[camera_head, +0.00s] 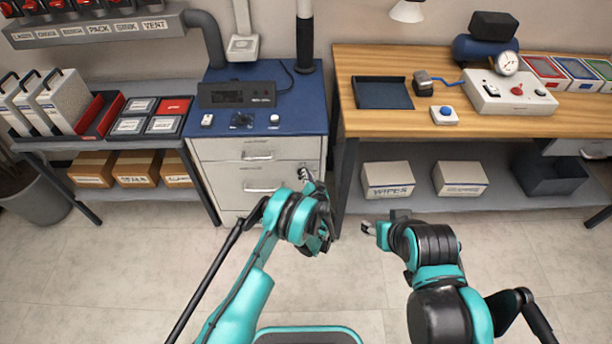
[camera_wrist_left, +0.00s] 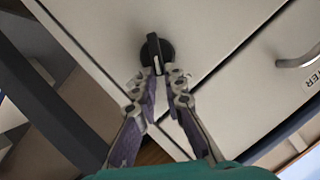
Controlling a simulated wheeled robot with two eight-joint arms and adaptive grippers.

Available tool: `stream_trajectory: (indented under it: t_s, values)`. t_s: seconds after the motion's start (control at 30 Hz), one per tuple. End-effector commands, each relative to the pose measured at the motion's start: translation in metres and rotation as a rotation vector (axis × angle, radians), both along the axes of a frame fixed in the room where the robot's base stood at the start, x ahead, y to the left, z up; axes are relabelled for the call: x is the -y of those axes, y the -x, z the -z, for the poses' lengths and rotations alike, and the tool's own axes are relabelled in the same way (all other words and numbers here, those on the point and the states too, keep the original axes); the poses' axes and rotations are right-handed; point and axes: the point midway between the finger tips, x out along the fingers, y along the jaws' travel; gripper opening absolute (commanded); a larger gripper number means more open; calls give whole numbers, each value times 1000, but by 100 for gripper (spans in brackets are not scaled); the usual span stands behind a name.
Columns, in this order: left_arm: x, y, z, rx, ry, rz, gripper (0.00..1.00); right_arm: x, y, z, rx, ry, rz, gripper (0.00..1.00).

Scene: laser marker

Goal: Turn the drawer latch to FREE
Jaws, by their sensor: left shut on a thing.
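The drawer latch is a round black knob (camera_wrist_left: 157,52) with a raised grip bar, set on the pale cabinet front in the left wrist view. Its bar stands roughly upright in that picture, and I cannot read any FREE mark. My left gripper (camera_wrist_left: 164,76) has its fingertips on either side of the bar and is shut on it. In the head view my left gripper (camera_head: 308,178) is at the right edge of the drawer cabinet (camera_head: 212,172) and hides the latch. My right gripper (camera_head: 372,230) hangs over the floor, away from the cabinet; its jaws are too small to judge.
A drawer handle (camera_wrist_left: 300,60) shows beside the latch in the left wrist view. The blue cabinet top (camera_head: 290,95) carries a black control box (camera_head: 236,95). A wooden bench (camera_head: 375,65) stands right of the cabinet, its dark leg (camera_head: 346,185) close to my left gripper. The floor in front is clear.

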Motion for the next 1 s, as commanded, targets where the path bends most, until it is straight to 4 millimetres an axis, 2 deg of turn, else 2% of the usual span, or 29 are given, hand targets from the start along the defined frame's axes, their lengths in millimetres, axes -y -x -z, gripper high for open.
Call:
stream_trajectory:
  t_s: [0.6,0.63,0.7,1.0]
  values:
    - [1,-1,0,1,-55,1,0,0,0,0,0,0,0,51]
    - [1,-1,1,1,-55,1,13,0,0,0,0,0,0,51]
    - [1,-1,1,1,-54,0,31,0,0,0,0,0,0,51]
    - [1,0,0,1,-54,0,31,0,0,0,0,0,0,51]
